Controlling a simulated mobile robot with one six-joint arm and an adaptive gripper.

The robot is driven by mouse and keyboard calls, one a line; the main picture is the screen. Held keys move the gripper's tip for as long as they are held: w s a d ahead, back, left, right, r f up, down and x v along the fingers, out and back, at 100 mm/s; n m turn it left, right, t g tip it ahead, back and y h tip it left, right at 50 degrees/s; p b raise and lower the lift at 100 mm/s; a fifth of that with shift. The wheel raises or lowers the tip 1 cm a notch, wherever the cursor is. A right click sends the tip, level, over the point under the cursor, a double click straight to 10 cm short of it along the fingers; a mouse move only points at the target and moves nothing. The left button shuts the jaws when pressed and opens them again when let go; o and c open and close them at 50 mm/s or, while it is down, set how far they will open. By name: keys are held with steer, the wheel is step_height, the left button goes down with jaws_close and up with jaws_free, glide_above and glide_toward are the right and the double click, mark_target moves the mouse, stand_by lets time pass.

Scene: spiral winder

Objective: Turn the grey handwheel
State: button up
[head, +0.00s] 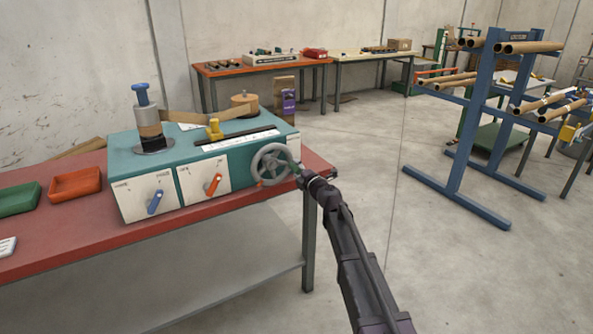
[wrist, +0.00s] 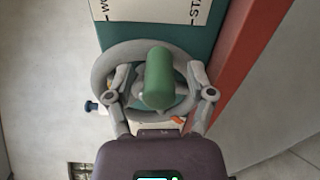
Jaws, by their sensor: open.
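The grey handwheel (head: 271,164) is on the front right of the teal and white winder (head: 217,140), which stands on a red-topped table (head: 130,218). In the wrist view the wheel (wrist: 125,88) fills the middle, and its green knob (wrist: 159,78) points toward the camera. My gripper (head: 296,172) is at the wheel's right edge in the head view. In the wrist view my gripper (wrist: 158,83) is open, with one finger on each side of the green knob. I see gaps between the knob and both fingers. The knob is hidden in the head view.
A blue lever (head: 155,202) and an orange lever (head: 213,184) are on the winder's front, left of the wheel. Red (head: 75,184) and green (head: 18,199) trays lie on the table's left. A blue rack (head: 478,130) with cardboard tubes stands right. The floor between is clear.

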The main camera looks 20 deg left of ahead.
steer(key=v, duration=0.7)
steer(key=shift+s+d, duration=0.15)
steer(key=shift+d, duration=0.1)
steer(key=shift+r, duration=0.1)
stand_by(0.4)
steer(key=shift+s+d+r+n, duration=0.1)
steer(key=shift+s+d+n, duration=0.45)
steer(key=shift+n, duration=1.9)
steer(key=shift+s+d+n, duration=0.45)
steer(key=shift+d+n, duration=0.05)
steer(key=shift+n, duration=1.9)
steer(key=shift+s+d+r+n, duration=0.1)
steer(key=shift+s+d+n, duration=0.45)
steer(key=shift+n, duration=1.9)
steer(key=shift+w+a, duration=0.15)
steer(key=shift+w, duration=0.05)
steer(key=x, duration=1.3)
steer(key=shift+a+f, duration=0.25)
